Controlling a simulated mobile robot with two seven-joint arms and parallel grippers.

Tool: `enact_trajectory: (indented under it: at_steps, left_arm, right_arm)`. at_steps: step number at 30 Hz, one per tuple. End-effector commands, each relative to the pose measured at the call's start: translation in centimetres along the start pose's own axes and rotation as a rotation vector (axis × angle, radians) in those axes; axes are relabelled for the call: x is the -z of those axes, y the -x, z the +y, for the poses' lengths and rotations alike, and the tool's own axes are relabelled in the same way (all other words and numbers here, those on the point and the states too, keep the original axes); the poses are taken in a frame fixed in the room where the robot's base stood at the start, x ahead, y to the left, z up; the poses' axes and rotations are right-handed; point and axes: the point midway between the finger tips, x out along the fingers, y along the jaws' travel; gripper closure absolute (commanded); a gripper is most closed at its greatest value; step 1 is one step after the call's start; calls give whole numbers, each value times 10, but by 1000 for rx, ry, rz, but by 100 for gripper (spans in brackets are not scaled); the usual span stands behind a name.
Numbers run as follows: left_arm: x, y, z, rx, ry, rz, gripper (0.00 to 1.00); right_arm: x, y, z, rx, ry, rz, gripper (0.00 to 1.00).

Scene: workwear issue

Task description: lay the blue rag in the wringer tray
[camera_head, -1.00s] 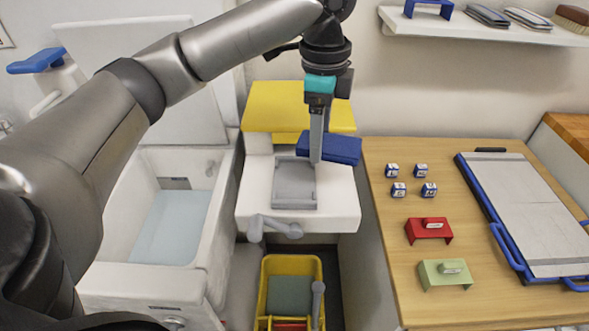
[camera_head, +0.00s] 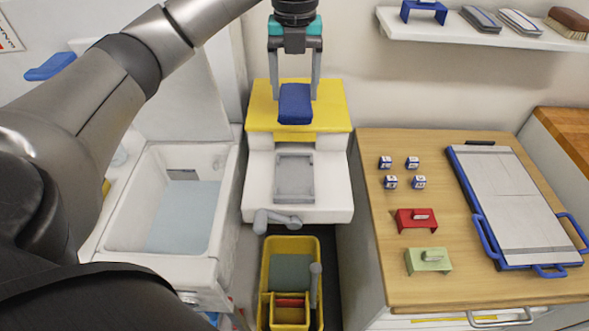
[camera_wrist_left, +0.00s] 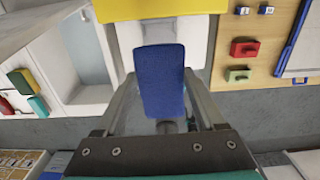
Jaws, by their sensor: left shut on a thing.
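My left gripper (camera_head: 295,88) is shut on the blue rag (camera_head: 295,104), a flat, folded-looking pad between its two fingers. In the head view the rag shows in front of the yellow top (camera_head: 262,112) of the wringer, above the tray in the picture. The wringer tray (camera_head: 294,196) is a shallow grey tray on the white body of the wringer; no rag lies in it. In the left wrist view the rag (camera_wrist_left: 163,80) fills the space between the fingers and hides part of the wringer. My right gripper is not in view.
A white sink (camera_head: 222,205) stands left of the wringer. A yellow bucket (camera_head: 268,275) stands below it, near the grey crank (camera_head: 276,219). The wooden table (camera_head: 375,275) at right holds small boxes, red and green stands, and a blue-framed board (camera_head: 515,200).

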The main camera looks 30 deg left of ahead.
Motion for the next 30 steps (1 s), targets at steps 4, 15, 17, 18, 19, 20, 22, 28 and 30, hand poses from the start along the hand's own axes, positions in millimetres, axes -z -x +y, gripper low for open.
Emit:
enact_trajectory:
  at_steps: [4,15,17,18,19,20,22,28,30]
  left_arm:
    - [0,-22,2,-4,-16,5,93]
    - [0,-118,1,-3,-14,3,93]
    - [0,-128,1,-3,-14,2,93]
    - [0,-133,1,-1,-14,1,93]
    - [0,-136,1,-1,-14,1,93]
    - [0,-138,1,-1,-14,1,93]
    - [0,-142,1,0,-15,1,93]
    - [1,-172,1,-3,-14,3,93]
    - [1,-184,0,-2,-14,3,93]
  right_arm:
    - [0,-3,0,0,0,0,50]
    - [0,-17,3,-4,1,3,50]
    - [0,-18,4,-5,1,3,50]
    - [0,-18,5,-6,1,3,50]
    - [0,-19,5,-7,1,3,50]
    - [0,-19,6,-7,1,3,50]
    - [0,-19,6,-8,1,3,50]
    - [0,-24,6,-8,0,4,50]
    - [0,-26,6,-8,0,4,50]
